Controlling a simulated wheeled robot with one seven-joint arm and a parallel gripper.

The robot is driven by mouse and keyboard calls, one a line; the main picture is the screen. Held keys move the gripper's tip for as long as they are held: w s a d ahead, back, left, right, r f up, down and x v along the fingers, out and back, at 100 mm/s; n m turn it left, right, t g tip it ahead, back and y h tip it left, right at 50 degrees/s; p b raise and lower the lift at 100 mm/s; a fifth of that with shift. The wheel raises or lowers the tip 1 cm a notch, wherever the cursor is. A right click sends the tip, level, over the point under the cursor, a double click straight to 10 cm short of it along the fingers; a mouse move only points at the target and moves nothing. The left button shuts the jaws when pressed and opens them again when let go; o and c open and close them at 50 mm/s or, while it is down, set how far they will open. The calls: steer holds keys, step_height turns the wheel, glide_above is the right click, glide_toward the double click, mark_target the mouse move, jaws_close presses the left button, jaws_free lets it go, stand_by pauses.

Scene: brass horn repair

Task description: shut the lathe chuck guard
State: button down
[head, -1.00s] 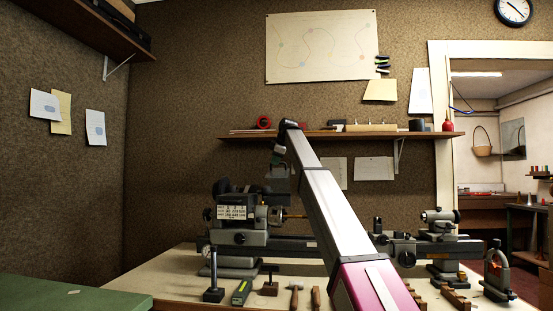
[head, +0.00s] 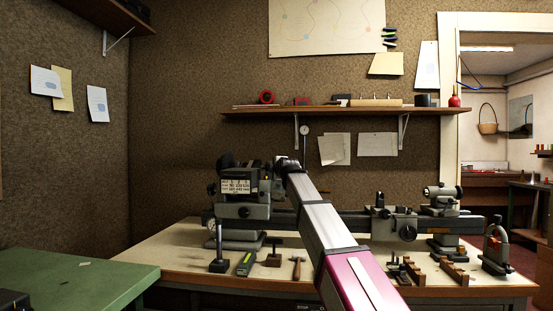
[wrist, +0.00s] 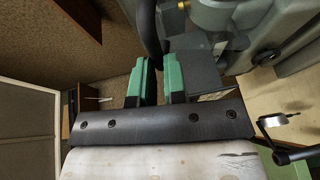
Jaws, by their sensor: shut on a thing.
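The grey lathe (head: 240,210) stands on the bench in the head view, with its headstock at the left. My arm covers the chuck area there, so the guard and my gripper are not clearly seen in that view. In the wrist view my gripper (wrist: 156,64) has its two green fingers close together on a narrow dark curved band (wrist: 149,28), which appears to be the chuck guard's edge. A dark grey panel (wrist: 198,70) lies just right of the fingers. The grey-green headstock shows at upper right. How far the guard is swung cannot be told.
The bench (head: 180,264) holds a hammer (head: 296,268), a green-and-black tool (head: 245,262) and small stands in front of the lathe. A wall shelf (head: 345,111) runs above. A green table (head: 80,280) is at lower left.

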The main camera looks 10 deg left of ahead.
mark_target(276, 183)
steer(key=shift+n+t+y, duration=0.3)
steer(key=shift+n+t, duration=0.1)
steer(key=shift+t, duration=0.5)
steer(key=shift+w+f, duration=0.1)
steer(key=shift+f, duration=3.1)
steer(key=c, duration=1.2)
jaws_free()
steer(key=shift+o, duration=0.2)
